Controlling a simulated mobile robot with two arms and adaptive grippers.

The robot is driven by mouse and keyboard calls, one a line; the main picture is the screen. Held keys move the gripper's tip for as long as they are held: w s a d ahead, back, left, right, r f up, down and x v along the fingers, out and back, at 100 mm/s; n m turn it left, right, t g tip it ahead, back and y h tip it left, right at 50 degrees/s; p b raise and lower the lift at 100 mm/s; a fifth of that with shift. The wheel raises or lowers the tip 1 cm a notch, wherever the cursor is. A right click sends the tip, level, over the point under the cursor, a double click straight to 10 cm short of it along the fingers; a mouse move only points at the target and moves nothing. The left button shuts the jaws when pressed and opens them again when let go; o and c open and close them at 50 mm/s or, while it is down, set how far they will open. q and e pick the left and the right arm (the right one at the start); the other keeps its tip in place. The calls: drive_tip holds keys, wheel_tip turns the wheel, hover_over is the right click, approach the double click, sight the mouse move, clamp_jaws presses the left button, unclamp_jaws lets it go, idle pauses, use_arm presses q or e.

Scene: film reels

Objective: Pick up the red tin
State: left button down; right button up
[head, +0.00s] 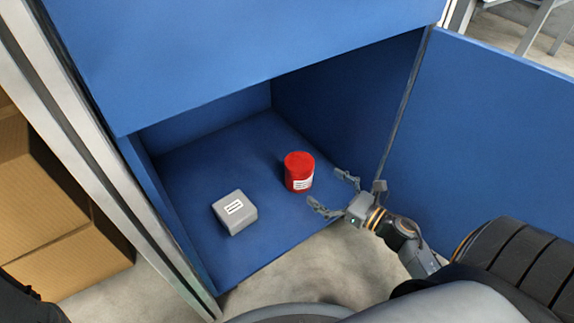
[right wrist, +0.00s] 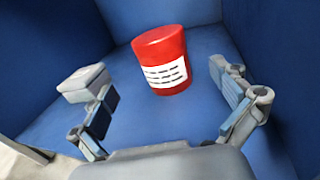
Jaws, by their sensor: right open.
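The red tin (head: 299,170) is a small red cylinder with a white label. It stands upright on the floor of an open blue locker compartment (head: 190,165). My right gripper (head: 330,192) is open and empty at the compartment's front right, close to the tin, with its fingers pointing toward it. In the right wrist view the tin (right wrist: 161,50) is ahead of the fingers (right wrist: 167,112), roughly centred between them and apart from them. My left gripper is not in view.
A grey box (head: 235,212) with a white label sits left of the tin; it also shows in the right wrist view (right wrist: 82,82). The blue door (head: 490,130) stands open on the right. A blue panel (head: 240,50) overhangs the compartment. Cardboard boxes (head: 60,210) stand at the left.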

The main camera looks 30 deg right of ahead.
sight(311, 175)
drive_tip(key=x, duration=0.7)
drive_tip(key=shift+w+d, duration=0.1)
drive_tip(key=shift+w, duration=0.15)
drive_tip(key=c, duration=1.3)
drive_tip(key=shift+c, duration=0.7)
drive_tip(key=shift+r+p, duration=0.2)
drive_tip(key=shift+p, duration=0.2)
